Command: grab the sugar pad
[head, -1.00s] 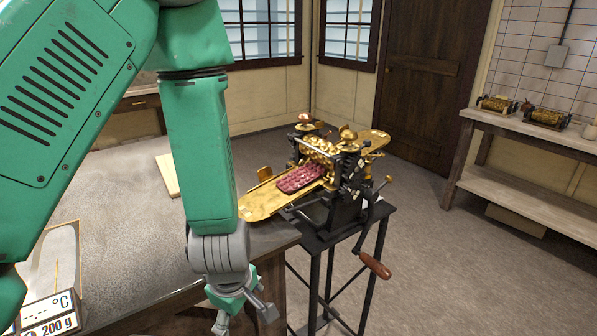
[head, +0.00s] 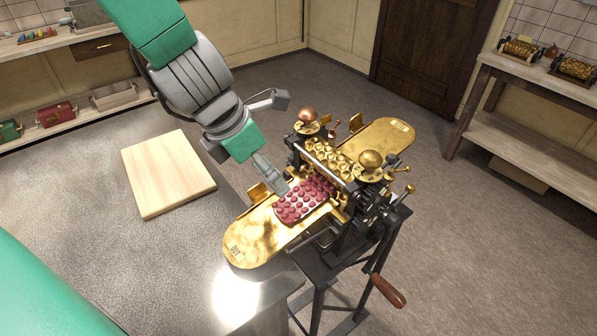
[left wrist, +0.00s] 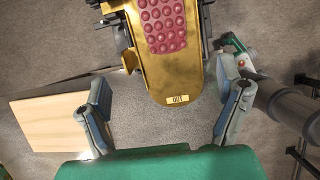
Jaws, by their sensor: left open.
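The sugar pad (head: 303,200) is dark red with rows of round bumps. It lies on the brass tray (head: 250,238) marked OUT, with its far end close to the brass rollers (head: 330,160). In the left wrist view the pad (left wrist: 162,25) shows at the top, on the tray (left wrist: 180,80). My left gripper (head: 280,145) is above the machine, one finger overlapping the pad's edge in the head view. In the left wrist view the left gripper (left wrist: 164,76) is open and empty, with its fingers wide to each side of the tray. My right gripper is not seen.
A pale wooden board (head: 168,172) lies on the grey table (head: 90,225) to the left. The roller machine stands on a black stand, with a crank handle (head: 387,290) low at its right. A shelf bench (head: 530,85) with other rollers stands at the right.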

